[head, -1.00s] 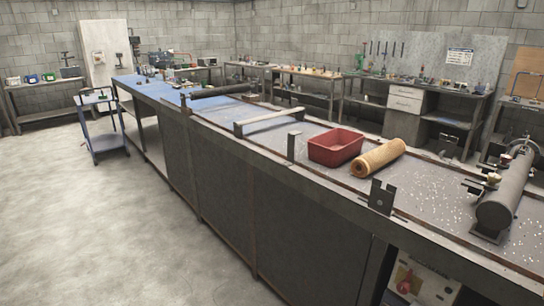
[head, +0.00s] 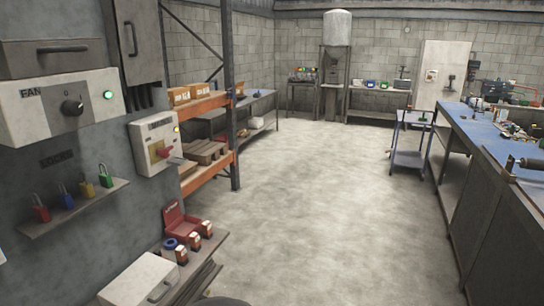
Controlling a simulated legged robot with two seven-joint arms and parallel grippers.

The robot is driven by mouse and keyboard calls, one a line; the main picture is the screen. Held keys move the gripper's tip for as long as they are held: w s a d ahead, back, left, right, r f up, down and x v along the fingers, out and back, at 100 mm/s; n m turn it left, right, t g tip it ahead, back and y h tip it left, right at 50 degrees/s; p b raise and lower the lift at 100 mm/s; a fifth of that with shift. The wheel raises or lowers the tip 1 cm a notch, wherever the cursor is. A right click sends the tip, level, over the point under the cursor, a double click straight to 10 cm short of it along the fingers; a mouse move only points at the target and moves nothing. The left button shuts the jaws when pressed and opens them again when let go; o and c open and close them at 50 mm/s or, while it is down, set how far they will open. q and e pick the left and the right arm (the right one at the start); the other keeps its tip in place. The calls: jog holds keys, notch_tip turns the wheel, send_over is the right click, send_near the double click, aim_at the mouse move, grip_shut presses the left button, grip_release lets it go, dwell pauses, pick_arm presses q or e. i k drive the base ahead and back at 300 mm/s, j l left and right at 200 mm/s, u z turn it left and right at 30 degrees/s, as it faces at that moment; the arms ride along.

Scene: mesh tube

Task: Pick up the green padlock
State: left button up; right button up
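The green padlock (head: 105,176) sits at the right end of a small grey shelf (head: 72,211) on the panel at the left of the head view. A yellow padlock (head: 87,188), a blue padlock (head: 66,197) and a red padlock (head: 41,209) stand in a row to its left on the same shelf. All stand upright with their shackles up. Neither of my grippers shows in the head view.
Above the shelf is a fan switch box (head: 60,102); a breaker box (head: 155,143) is to the right. Below, a low bench (head: 205,262) holds a red case (head: 184,222) and small boxes. Open floor (head: 310,200) lies right, before the long workbench (head: 500,150).

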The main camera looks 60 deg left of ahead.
aim_at(105, 179)
jog(key=u, duration=3.3)
jog(key=l+u, duration=0.25)
jog(key=u, duration=0.15)
jog(key=l+u, duration=0.3)
jog(key=u, duration=0.15)
jog(key=l+u, duration=0.25)
jog(key=u, duration=0.15)
jog(key=l+u, duration=0.25)
jog(key=u, duration=0.15)
jog(key=k, duration=0.05)
